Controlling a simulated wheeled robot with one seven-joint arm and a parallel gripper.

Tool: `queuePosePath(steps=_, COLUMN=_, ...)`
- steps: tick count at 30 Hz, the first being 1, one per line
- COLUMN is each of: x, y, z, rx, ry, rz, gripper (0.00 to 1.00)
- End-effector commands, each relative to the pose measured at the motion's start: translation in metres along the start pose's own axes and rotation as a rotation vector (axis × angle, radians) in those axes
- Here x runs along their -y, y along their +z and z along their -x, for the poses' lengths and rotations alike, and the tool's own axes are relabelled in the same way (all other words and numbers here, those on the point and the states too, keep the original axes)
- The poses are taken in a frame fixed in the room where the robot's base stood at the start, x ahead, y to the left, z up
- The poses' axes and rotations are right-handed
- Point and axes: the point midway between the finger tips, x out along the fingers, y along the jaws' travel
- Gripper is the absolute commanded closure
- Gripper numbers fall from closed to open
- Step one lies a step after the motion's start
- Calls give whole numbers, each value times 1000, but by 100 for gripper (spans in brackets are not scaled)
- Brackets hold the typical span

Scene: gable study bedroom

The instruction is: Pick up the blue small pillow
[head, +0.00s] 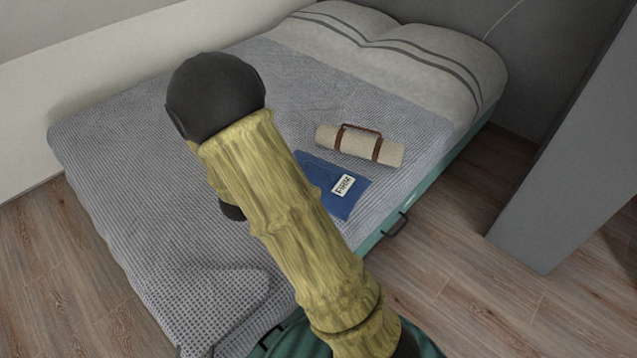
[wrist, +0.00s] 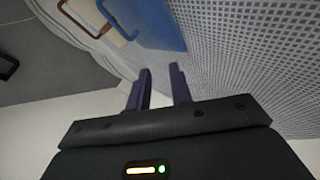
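The blue small pillow (head: 318,172) lies flat on the bed, with a white label reading "FIRM" on its right part. My arm hides its left edge in the head view. In the wrist view the blue pillow (wrist: 160,24) shows at the top, ahead of the fingertips. My gripper (wrist: 161,69) has its two fingers apart with nothing between them. A gap shows between the fingertips and the pillow in that view. The gripper itself is hidden behind my arm in the head view.
A beige roll (head: 337,145) with brown straps lies just behind the pillow. The grey waffle blanket (head: 130,160) is clear to the left. White pillows (head: 400,62) lie at the bed's head. A grey slanted post (head: 570,170) stands to the right, with wooden floor between.

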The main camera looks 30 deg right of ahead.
Motion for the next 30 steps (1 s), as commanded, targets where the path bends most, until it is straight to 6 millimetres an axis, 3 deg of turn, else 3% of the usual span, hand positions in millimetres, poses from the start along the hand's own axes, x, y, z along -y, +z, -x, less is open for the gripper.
queuePosePath(steps=3, x=-1, y=13, z=-17, rx=79, ry=206, rz=172, gripper=78)
queuePosePath(steps=9, x=-10, y=30, z=-19, rx=202, ry=408, rz=347, gripper=78)
queuePosePath(steps=22, x=-13, y=33, z=-22, rx=218, ry=425, rz=362, gripper=78)
queuePosePath(steps=30, x=-29, y=40, z=-61, rx=218, ry=425, rz=359, gripper=78)
